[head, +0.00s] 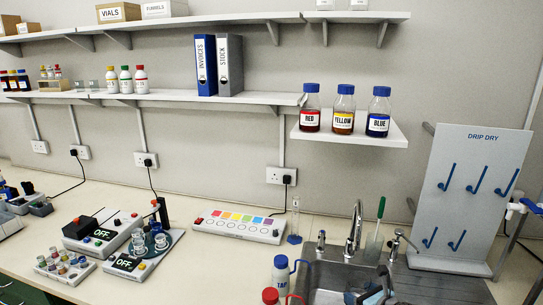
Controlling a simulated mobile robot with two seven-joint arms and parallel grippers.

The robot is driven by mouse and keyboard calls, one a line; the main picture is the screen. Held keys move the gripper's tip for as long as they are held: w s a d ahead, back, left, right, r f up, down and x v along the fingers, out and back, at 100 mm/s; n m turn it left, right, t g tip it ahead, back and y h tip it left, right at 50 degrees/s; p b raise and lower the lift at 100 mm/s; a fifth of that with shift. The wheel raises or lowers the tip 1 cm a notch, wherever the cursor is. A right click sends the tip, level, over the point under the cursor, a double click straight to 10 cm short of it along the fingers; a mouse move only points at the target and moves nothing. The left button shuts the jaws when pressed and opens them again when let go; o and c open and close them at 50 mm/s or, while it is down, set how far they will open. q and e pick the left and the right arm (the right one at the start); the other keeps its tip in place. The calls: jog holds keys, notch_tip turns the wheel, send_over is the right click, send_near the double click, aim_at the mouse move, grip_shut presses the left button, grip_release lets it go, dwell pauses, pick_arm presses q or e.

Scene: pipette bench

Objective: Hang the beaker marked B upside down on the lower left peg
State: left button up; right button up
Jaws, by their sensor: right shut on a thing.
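The grey DRIP DRY board (472,205) stands behind the right side of the sink. It has three blue pegs above and two below, all bare. The lower left peg (430,238) is the leftmost of the lower pair. My right gripper (371,294) is low over the sink at the bottom edge of the head view, well below and left of that peg. It is shut on what seems to be a clear beaker, mostly hidden and cut off by the picture edge. I cannot read a letter B on it. My left gripper is not in view.
The tap (355,230) rises behind the sink (330,275), with a green-handled brush (379,212) beside it. A TAP wash bottle (281,274) stands left of the sink. A shelf with three reagent bottles (343,110) is above. White-and-blue fittings (516,208) stand right of the board.

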jog(key=s+a+r+m+h, duration=0.2)
jog(key=s+r, duration=0.6)
jog(key=s, duration=0.3)
jog(key=s+a+r+m+t+h, duration=0.1)
jog(key=s+a+r+m+h, duration=0.1)
jog(key=s+r, duration=0.6)
jog(key=s+m+h, duration=0.1)
jog(key=s, duration=0.2)
jog(key=shift+h, duration=0.3)
